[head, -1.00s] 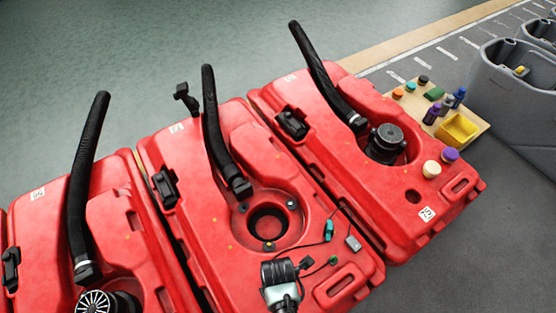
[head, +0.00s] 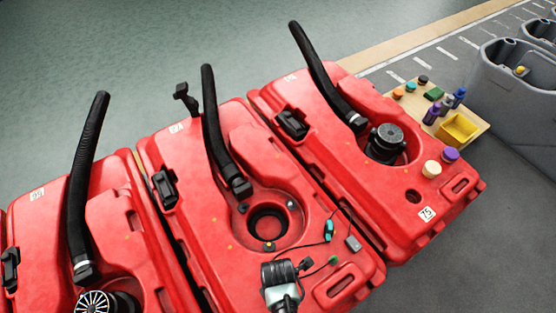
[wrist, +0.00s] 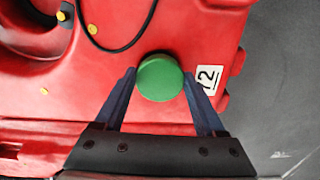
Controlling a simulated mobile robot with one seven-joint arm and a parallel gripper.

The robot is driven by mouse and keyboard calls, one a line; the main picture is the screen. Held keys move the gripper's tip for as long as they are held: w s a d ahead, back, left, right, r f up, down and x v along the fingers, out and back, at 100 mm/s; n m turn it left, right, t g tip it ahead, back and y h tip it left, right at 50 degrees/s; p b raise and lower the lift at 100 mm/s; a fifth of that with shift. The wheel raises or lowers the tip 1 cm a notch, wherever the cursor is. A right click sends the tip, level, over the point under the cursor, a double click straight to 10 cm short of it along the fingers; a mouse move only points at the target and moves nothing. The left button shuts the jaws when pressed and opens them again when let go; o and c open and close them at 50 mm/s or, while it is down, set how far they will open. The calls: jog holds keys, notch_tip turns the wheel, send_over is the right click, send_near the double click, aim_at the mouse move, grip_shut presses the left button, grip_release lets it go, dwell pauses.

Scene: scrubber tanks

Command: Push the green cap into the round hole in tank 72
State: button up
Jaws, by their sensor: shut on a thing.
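The green cap (wrist: 159,78) is in the wrist view, seen from above, between the blue-grey fingers of my gripper (wrist: 159,88), which is shut on it. It is over the red top of tank 72 (wrist: 70,105), just left of its white number label (wrist: 206,79). The round hole of tank 72 is not visible; the cap and my arm hide that area. I cannot tell whether the cap touches the tank. In the head view the black and white end of my arm (head: 281,282) is over the front of the middle red tank (head: 215,262), hiding its label there.
A thin black cable (head: 333,212) with a teal connector (head: 328,230) lies on the middle tank by its wide round opening (head: 267,226). The right tank (head: 385,215) has an open hole (head: 413,196) and loose caps. A tray (head: 487,124) with small items stands beyond.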

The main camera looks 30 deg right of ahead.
jog(key=shift+f+b, duration=0.35)
jog(key=shift+f, duration=0.4)
dwell(0.6)
jog(key=shift+c, duration=0.7)
jog(key=o, duration=1.4)
jog(key=shift+r, duration=0.1)
notch_tip(320, 180, up, 7)
jog(key=p, duration=0.7)
jog(key=shift+p, duration=0.4)
